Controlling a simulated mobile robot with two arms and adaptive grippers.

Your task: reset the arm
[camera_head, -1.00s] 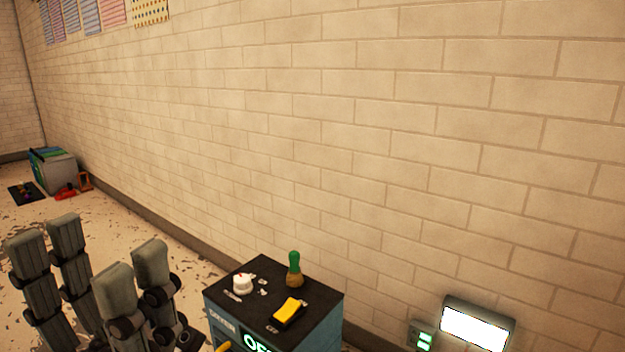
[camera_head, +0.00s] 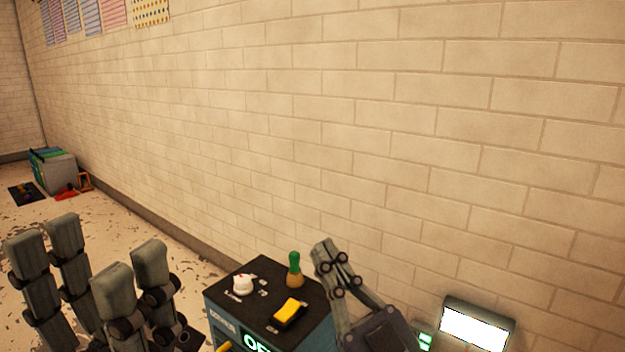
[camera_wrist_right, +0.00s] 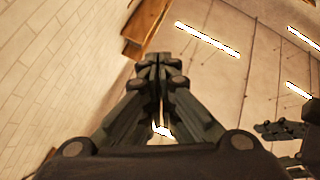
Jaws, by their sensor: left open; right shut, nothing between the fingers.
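My left gripper (camera_head: 89,247) is at the lower left of the head view, its fingers pointing up and spread wide apart. Nothing is between them. My right gripper (camera_head: 325,250) points up in front of the right side of a dark-topped control box. It also shows in the right wrist view (camera_wrist_right: 152,65), where its fingers meet at the tips and hold nothing. The view there looks toward the wall and ceiling lights.
The control box (camera_head: 262,272) bears a white knob (camera_head: 243,284), a green-handled object (camera_head: 294,265) and a yellow switch (camera_head: 290,310). A lit panel (camera_head: 476,326) is low on the brick wall. A grey bin (camera_head: 55,170) stands far left.

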